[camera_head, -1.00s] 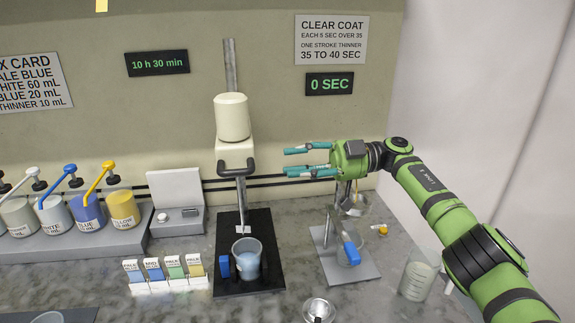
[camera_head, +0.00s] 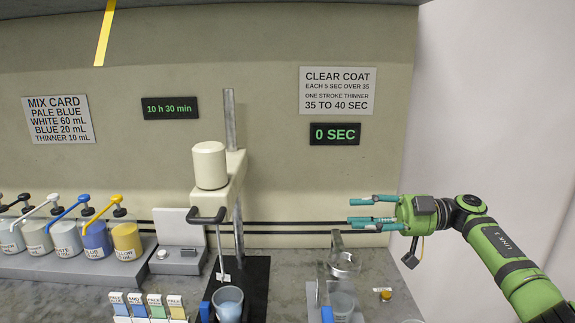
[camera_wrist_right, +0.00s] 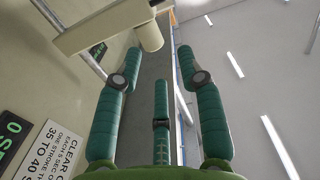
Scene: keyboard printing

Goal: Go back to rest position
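My right gripper (camera_head: 362,213) is held in the air at the right, above the counter and in front of the back wall. Its teal fingers point left and are spread apart with nothing between them. The right wrist view also shows the fingers (camera_wrist_right: 159,62) spread and empty, with the mixer's cream head (camera_wrist_right: 150,36) and the ceiling beyond. My green right arm reaches in from the right edge. My left gripper is not in view.
Below the right gripper, a stand with a metal cup (camera_head: 343,264) and a beaker sits on the counter. A mixer (camera_head: 210,166) stands to the left, over a cup of pale blue liquid (camera_head: 228,303). Paint pumps (camera_head: 94,240) line the far left. A small yellow-topped item (camera_head: 385,295) lies right of the stand.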

